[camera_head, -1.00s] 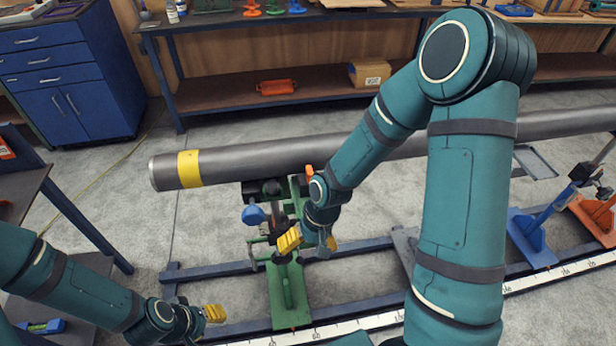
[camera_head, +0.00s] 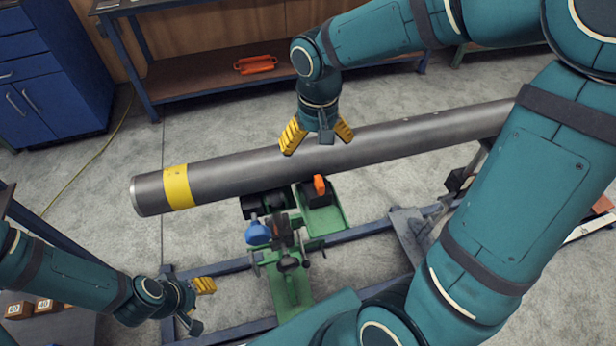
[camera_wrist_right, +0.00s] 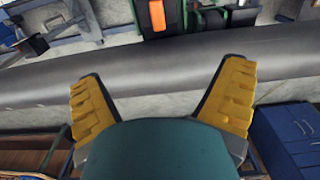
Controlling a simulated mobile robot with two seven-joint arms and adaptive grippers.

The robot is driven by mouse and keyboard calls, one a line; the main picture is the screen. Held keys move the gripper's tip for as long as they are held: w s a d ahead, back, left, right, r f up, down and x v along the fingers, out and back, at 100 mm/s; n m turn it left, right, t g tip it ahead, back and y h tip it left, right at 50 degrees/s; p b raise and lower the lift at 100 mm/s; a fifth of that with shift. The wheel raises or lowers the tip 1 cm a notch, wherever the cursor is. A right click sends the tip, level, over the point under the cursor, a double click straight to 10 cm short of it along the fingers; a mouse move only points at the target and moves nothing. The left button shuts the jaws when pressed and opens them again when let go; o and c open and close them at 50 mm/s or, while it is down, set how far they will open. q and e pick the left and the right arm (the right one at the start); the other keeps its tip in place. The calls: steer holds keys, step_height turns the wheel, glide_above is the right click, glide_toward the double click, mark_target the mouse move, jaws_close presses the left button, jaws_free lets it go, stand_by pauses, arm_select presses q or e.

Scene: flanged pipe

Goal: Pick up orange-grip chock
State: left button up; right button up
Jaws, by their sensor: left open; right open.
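In the right wrist view the orange grip (camera_wrist_right: 156,17) is at the top, beyond the pipe (camera_wrist_right: 160,70). My right gripper (camera_head: 317,147) is open and empty, pointing down above the pipe, up and behind the chock in the head view. Its yellow fingers (camera_wrist_right: 160,95) are spread wide in the wrist view. My left gripper (camera_head: 204,306) is open at lower left, left of the stand and apart from the chock.
The pipe (camera_head: 250,173), with a yellow band, lies across the green stand (camera_head: 288,275). A blue knob (camera_head: 258,233) juts out on the stand's left. Blue floor rails (camera_head: 360,232) run below. A workbench shelf (camera_head: 205,75) holds an orange object (camera_head: 256,64) at the back.

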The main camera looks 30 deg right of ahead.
mark_target(317, 190)
steer(key=f, duration=0.2)
steer(key=f+b, duration=0.1)
steer(key=f, duration=0.5)
steer(key=shift+s+f+b, duration=0.1)
steer(key=shift+s+b, duration=0.3)
steer(key=f, duration=0.1)
steer(key=s+f+b, duration=0.1)
steer(key=f, duration=0.2)
steer(key=shift+s+a, duration=0.15)
steer(key=shift+a, duration=0.2)
steer(key=shift+f, duration=0.55)
arm_select(q)
steer(key=f, duration=0.1)
steer(key=s+f, duration=0.1)
steer(key=f, duration=0.1)
steer(key=shift+s+d+f, duration=0.1)
steer(key=shift+s+f, duration=0.05)
arm_select(e)
steer(key=c, duration=1.4)
